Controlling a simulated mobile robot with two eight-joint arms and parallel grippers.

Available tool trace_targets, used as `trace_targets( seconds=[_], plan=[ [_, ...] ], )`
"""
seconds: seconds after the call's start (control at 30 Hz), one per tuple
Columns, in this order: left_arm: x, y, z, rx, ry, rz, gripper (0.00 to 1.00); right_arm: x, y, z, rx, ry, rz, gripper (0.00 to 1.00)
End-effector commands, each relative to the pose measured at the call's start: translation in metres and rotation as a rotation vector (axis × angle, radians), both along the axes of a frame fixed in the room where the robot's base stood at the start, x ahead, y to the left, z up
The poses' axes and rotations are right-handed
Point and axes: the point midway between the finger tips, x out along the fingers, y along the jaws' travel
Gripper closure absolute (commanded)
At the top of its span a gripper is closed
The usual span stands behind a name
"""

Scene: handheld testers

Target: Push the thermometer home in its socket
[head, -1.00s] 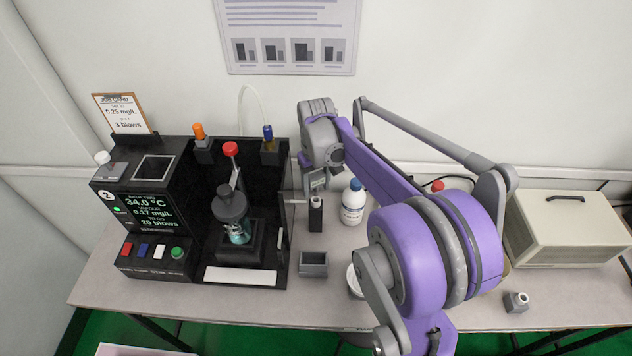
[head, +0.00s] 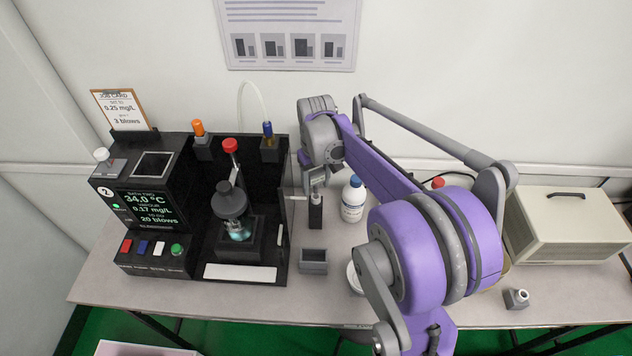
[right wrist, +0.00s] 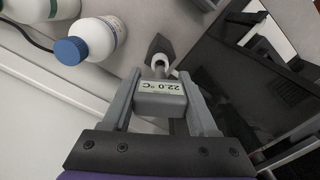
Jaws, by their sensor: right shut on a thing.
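The thermometer (right wrist: 160,98) is a grey block with a label reading 22.0 °C in the right wrist view. My right gripper (right wrist: 163,98) is shut on it, one finger on each side. A pale round part lies beyond the block, in line with a dark post (right wrist: 160,47). In the head view my right gripper (head: 317,182) is just above the dark upright post (head: 315,213), to the right of the black tester (head: 271,190). I cannot tell how deep the thermometer sits or whether this post is its socket. My left gripper is not in view.
A white bottle with a blue cap (head: 353,200) stands close right of the post. A small grey open box (head: 313,262) is in front. A glass jar with a dark lid (head: 231,208) stands inside the tester. A beige case (head: 566,228) is at the far right.

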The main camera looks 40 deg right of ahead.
Motion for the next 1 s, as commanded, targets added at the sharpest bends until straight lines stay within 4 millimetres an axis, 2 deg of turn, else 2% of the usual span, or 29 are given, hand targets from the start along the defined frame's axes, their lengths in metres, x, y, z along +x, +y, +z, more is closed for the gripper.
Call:
trace_targets(
  seconds=[0.33,1.0],
  plan=[
    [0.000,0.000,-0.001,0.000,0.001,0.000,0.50,0.000,0.000,-0.001,0.000,0.000,0.000,1.00],
    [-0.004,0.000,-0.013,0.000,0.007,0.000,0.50,0.000,0.000,-0.016,0.000,0.001,0.000,1.00]
  ],
)
